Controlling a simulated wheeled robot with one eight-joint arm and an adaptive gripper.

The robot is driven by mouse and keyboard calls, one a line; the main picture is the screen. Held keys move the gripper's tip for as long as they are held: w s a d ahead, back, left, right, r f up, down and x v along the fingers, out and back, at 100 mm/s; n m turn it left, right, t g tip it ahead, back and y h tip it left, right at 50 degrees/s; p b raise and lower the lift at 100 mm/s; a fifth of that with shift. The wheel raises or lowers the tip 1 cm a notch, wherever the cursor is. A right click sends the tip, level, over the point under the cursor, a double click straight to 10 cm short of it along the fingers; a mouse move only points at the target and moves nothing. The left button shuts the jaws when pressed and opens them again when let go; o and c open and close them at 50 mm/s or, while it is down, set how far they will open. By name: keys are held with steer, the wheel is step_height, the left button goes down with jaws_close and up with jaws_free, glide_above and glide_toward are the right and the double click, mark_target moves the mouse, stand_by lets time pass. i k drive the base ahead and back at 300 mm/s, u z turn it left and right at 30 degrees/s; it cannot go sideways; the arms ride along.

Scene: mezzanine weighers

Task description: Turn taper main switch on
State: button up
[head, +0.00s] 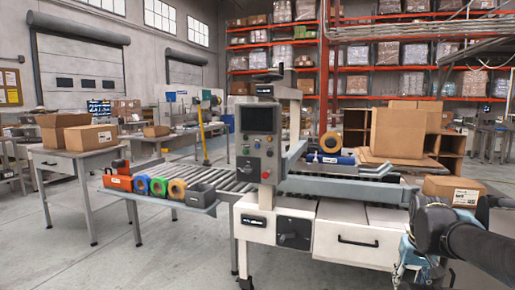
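The taper (265,218) stands at the middle, a pale machine with a roller bed and an upright post. Its control box (257,143) has a dark screen, small buttons and knobs, and a red button (265,174) low down. A black switch-like unit (293,232) sits on the white front panel below the bed. Which of these is the main switch, and its setting, is too small to tell. My gripper (412,268) is at the lower right, in front of and right of the machine, apart from the controls. Its fingers are partly cut off and unclear.
A grey shelf (162,196) with several tape rolls and an orange tool juts left from the taper. A table (68,165) with cardboard boxes stands further left. A carton (453,189) lies right, near my arm. The floor at the front left is clear.

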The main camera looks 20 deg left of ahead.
mark_target(247, 169)
steer(key=u, duration=0.85)
steer(key=k, duration=0.7)
steer(key=u, duration=0.35)
steer(key=i, duration=1)
